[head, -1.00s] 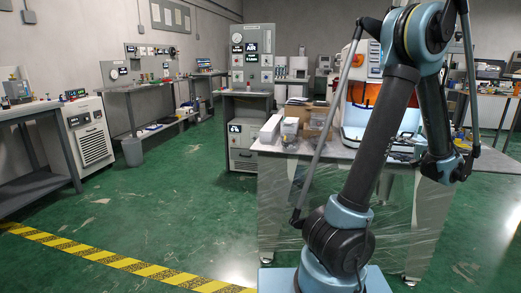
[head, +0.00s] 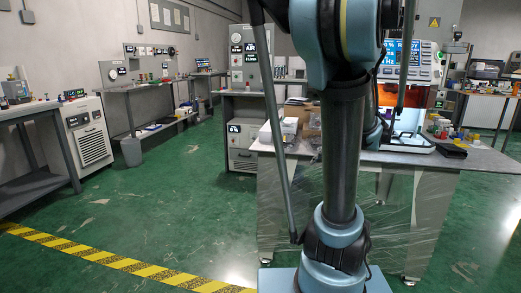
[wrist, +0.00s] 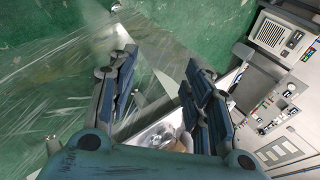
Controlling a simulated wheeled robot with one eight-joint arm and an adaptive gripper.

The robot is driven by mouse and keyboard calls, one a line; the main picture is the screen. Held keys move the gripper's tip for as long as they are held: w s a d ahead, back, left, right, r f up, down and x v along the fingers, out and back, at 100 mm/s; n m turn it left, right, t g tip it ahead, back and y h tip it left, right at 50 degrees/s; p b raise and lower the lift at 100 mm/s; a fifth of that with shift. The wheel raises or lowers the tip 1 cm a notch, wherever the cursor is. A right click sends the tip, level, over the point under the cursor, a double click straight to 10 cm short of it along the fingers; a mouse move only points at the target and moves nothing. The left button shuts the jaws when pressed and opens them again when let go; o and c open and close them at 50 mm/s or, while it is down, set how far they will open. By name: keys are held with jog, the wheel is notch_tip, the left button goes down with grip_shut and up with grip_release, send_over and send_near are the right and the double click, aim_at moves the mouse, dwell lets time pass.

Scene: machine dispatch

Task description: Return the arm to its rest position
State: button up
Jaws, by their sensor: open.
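My arm (head: 342,150) stands nearly upright in the middle of the head view, rising from its blue base. Its upper joints reach the top edge of the picture. My gripper is hidden behind the arm in the head view. In the wrist view my gripper (wrist: 155,95) is open, with its two blue-padded fingers apart and no object held between them. Beyond the fingers show plastic wrap, green floor and part of a table with things on it.
A workbench (head: 475,160) stands just behind my arm, with a lit machine (head: 408,65), small boxes and bottles on it. A grey side bench (head: 35,112) is at the left. The green floor (head: 150,215) at the left is open, crossed by yellow-black tape (head: 125,264).

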jog(key=s+a+f+n+g+h, duration=0.1)
jog(key=s+f+n+h, duration=0.1)
jog(key=s, duration=0.4)
jog(key=s+a+f+n+g+h, duration=0.1)
jog(key=s+a+f+n+h, duration=0.1)
jog(key=s, duration=0.4)
jog(key=s+a+f+n+g+h, duration=0.1)
jog(key=s+a+f+n, duration=0.1)
jog(key=s+f, duration=0.2)
jog(key=s, duration=0.2)
jog(key=shift+s+f+n+h, duration=0.3)
jog(key=shift+s+n+h, duration=0.1)
jog(key=shift+w+f, duration=0.2)
jog(key=shift+w, duration=0.25)
jog(key=shift+d, duration=0.1)
